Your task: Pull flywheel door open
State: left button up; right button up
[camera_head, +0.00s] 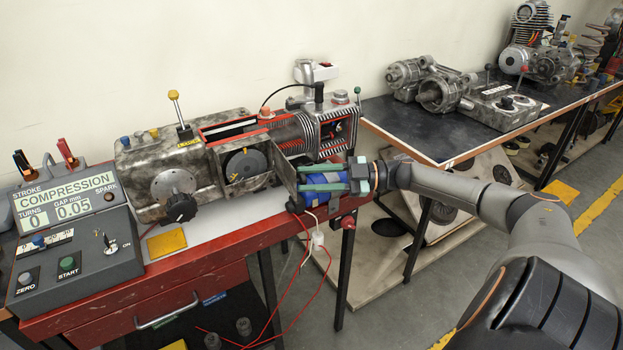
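The flywheel door (286,178) is a thin grey plate on the front of the engine block. It stands swung outward, to the right of the opening where the dark round flywheel (246,167) shows. My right gripper (300,178) comes in from the right with its green fingers pointing left at the door's outer edge. The fingers are apart, with blue visible between them. Whether a fingertip touches the door cannot be told. The gripper covers part of the area behind it. My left gripper is not in view.
The red bench (225,255) carries the engine, a black knob (180,208) and a compression display box (75,235). Red wires hang below the bench front. A dark table (420,130) with metal parts stands behind right.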

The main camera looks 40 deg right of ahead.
jog(key=o, duration=0.4)
jog(key=shift+w+d+r, duration=0.25)
jog(key=shift+w, duration=0.15)
jog(key=shift+f, duration=0.1)
jog(key=shift+s+f, duration=0.1)
jog(key=shift+s, duration=0.1)
jog(key=v, duration=1.2)
